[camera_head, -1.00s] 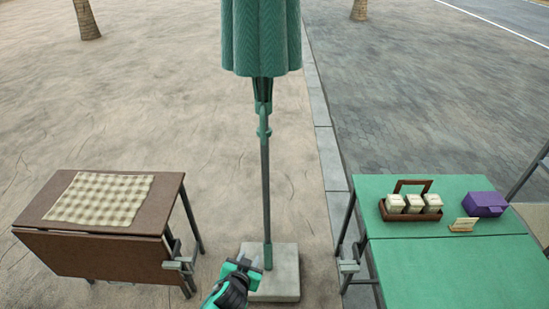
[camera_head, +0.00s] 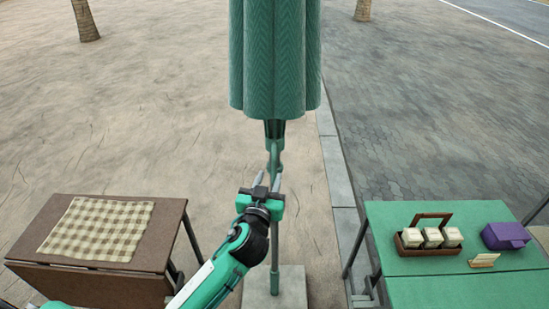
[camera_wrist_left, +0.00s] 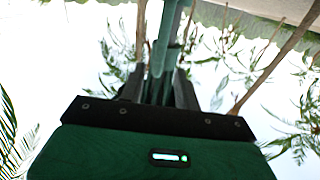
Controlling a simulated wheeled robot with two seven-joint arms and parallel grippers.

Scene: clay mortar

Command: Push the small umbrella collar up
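The closed green umbrella (camera_head: 275,60) hangs folded around its upright pole (camera_head: 275,240). The small green collar (camera_head: 274,152) is on the pole just below the canopy's lower edge. My left gripper (camera_head: 268,179) is in front of the pole, just below the collar. Its two fingers are spread and point up towards the collar. In the left wrist view, a green upright part (camera_wrist_left: 163,45), which looks like the collar and its grip, stands ahead between the open fingers (camera_wrist_left: 160,88). I cannot tell whether they touch it. My right gripper is not in view.
A brown folding table (camera_head: 60,215) with a checked cloth (camera_head: 97,228) stands at left. A green table (camera_head: 400,208) at right bears a caddy of jars (camera_head: 432,238), a purple box (camera_head: 505,236) and a small card (camera_head: 484,260). The pole stands in a pale base block (camera_head: 292,290).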

